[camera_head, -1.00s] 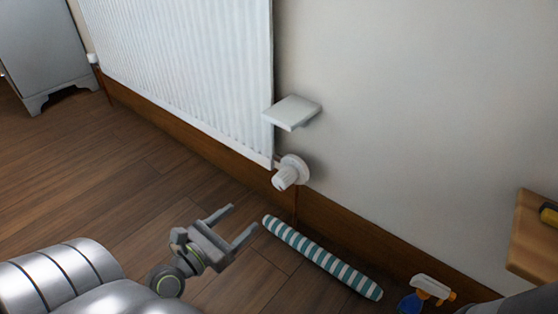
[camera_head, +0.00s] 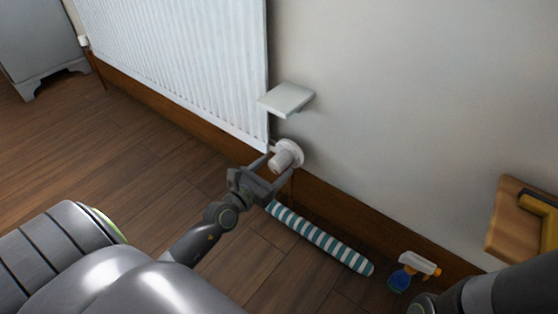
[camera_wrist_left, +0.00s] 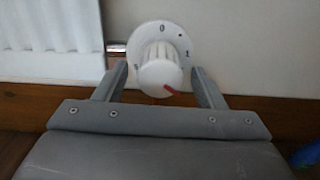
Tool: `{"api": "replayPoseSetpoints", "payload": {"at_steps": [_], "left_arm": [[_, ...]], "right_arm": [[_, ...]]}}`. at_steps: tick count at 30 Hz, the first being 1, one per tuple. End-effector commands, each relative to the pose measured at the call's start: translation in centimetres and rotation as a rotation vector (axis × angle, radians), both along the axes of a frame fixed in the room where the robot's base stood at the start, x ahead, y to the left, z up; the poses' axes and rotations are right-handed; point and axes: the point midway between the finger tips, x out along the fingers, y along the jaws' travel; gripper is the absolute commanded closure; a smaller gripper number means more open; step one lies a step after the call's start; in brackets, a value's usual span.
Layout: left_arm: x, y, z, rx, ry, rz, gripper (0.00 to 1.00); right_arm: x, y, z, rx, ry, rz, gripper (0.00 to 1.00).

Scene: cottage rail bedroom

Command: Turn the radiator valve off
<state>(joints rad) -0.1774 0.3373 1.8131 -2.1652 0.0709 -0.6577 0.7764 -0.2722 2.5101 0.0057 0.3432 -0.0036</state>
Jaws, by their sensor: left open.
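The white radiator valve (camera_head: 286,155) sits at the lower right corner of the white radiator (camera_head: 185,70). In the left wrist view the valve knob (camera_wrist_left: 160,70) shows a round dial with a 0 at the top, a 1 at the right, and a red mark on the knob pointing to the lower right. My left gripper (camera_head: 275,166) is open, its two fingers on either side of the knob. Whether the fingers touch the knob, I cannot tell. My right gripper does not show; a dark arm part is at the lower right.
A small white shelf (camera_head: 287,99) juts from the wall just above the valve. A striped draught roll (camera_head: 320,240) lies on the floor along the wall, with a spray bottle (camera_head: 411,271) beyond it. A wooden board or shelf (camera_head: 505,222) is at the right.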

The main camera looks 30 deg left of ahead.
Motion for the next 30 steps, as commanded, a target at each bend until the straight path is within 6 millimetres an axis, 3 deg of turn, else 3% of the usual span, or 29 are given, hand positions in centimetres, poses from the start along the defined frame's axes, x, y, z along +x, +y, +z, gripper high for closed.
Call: {"api": "replayPoseSetpoints", "payload": {"at_steps": [6,17,27,30], "left_arm": [[2.3,-0.2,0.0,-0.001,-0.001,0.0,0.36],[2.7,-0.2,0.0,-0.001,0.0,0.0,0.36],[2.7,-0.2,0.0,-0.001,0.0,0.0,0.8],[2.7,-0.2,0.0,-0.002,0.0,0.0,0.81]], "right_arm": [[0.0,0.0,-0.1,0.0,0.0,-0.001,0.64],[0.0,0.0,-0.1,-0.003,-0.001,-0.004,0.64],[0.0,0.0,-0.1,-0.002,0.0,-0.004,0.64],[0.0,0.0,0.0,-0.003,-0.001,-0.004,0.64]]}}
